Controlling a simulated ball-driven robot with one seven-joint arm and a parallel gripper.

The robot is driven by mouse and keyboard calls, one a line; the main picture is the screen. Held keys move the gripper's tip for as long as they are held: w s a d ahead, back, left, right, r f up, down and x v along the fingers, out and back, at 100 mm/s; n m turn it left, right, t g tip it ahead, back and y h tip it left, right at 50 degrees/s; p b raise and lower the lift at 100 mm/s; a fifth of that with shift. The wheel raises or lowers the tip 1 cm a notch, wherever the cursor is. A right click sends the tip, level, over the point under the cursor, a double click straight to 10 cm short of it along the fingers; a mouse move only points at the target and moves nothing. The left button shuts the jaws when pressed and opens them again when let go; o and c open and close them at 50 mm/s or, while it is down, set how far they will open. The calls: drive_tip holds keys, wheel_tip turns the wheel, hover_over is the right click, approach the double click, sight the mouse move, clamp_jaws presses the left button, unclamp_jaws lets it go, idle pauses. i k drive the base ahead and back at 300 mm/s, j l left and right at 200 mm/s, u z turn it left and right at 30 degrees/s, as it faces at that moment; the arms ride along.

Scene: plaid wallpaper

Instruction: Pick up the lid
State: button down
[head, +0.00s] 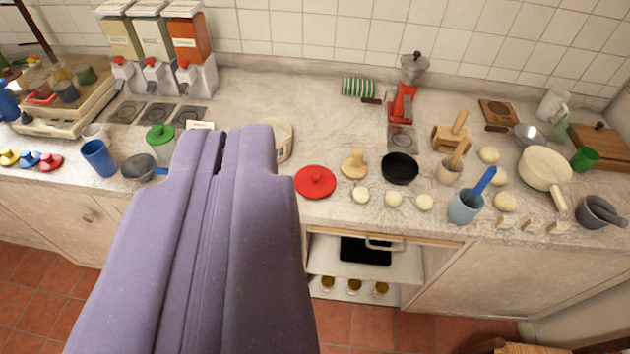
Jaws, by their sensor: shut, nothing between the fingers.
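A round red lid (315,182) with a small knob lies flat on the counter, just right of my gripper in the picture. My purple gripper (222,150) is shut and empty, and fills the lower left-centre of the view. Its tips point toward the back of the counter and appear apart from the red lid. A green lid with a knob (160,133) sits on a glass jar left of my gripper. My gripper partly hides a pale round container (284,141) and whatever else lies behind it.
Right of the red lid are a wooden press (354,163), a black pan (400,168), several dough balls (393,200) and a blue cup (465,206). A grey saucepan (138,168) stands left. Dispensers (160,72) line the back. A drawer or oven below is open (325,262).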

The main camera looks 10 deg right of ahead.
sight(311, 181)
drive_tip(key=i+j, duration=0.15)
drive_tip(key=i, duration=0.3)
drive_tip(key=i+j, duration=0.15)
drive_tip(key=i, duration=0.3)
drive_tip(key=i+j, duration=0.15)
drive_tip(key=i, duration=0.3)
drive_tip(key=i+j, duration=0.15)
drive_tip(key=i, duration=0.3)
